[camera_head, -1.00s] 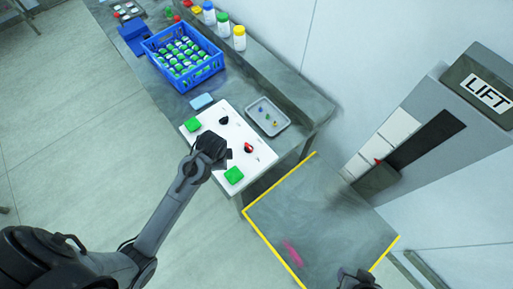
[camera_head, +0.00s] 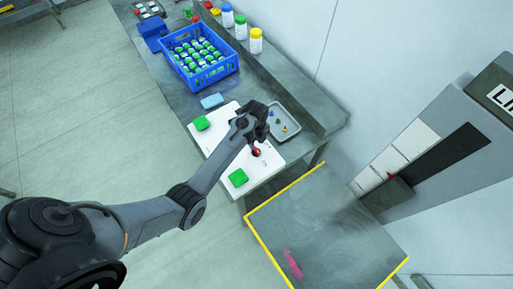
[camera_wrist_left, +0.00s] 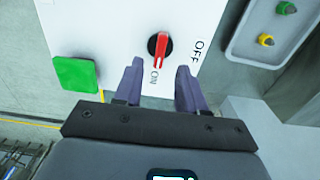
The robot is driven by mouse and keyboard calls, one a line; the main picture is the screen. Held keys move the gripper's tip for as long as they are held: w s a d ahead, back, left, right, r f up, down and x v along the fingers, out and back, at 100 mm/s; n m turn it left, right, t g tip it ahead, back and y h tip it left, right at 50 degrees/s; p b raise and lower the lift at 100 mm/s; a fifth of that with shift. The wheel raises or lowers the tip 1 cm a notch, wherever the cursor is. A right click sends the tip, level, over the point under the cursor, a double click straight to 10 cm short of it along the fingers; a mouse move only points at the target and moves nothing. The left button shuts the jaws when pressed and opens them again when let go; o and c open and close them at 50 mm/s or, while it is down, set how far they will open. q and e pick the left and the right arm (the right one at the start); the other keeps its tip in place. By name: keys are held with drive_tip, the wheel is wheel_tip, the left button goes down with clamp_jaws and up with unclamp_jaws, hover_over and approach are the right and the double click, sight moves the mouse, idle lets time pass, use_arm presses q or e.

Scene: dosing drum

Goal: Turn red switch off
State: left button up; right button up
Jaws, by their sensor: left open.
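The red switch (camera_head: 256,151) is a red handle on a black round base, set in a white panel (camera_head: 208,143). In the left wrist view the red switch (camera_wrist_left: 161,46) has its handle roughly in line with the ON label (camera_wrist_left: 155,78); the OFF label (camera_wrist_left: 198,51) is to its right. My left gripper (camera_wrist_left: 158,76) is open and empty, its two fingers either side of the ON label, with the switch just beyond the tips. In the head view my left gripper (camera_head: 256,114) is over the panel and hides part of it. My right gripper is out of view.
Two green buttons (camera_head: 238,177) sit on the panel. A grey tray (camera_head: 298,133) with small coloured parts is beside it. A blue crate (camera_head: 222,68) of green-and-white items and several bottles (camera_head: 256,41) stand farther back. A yellow-edged platform (camera_head: 335,220) is at the lower right.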

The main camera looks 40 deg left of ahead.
sight(256, 149)
use_arm(q)
drive_tip(key=shift+f, duration=2.95)
clamp_jaws()
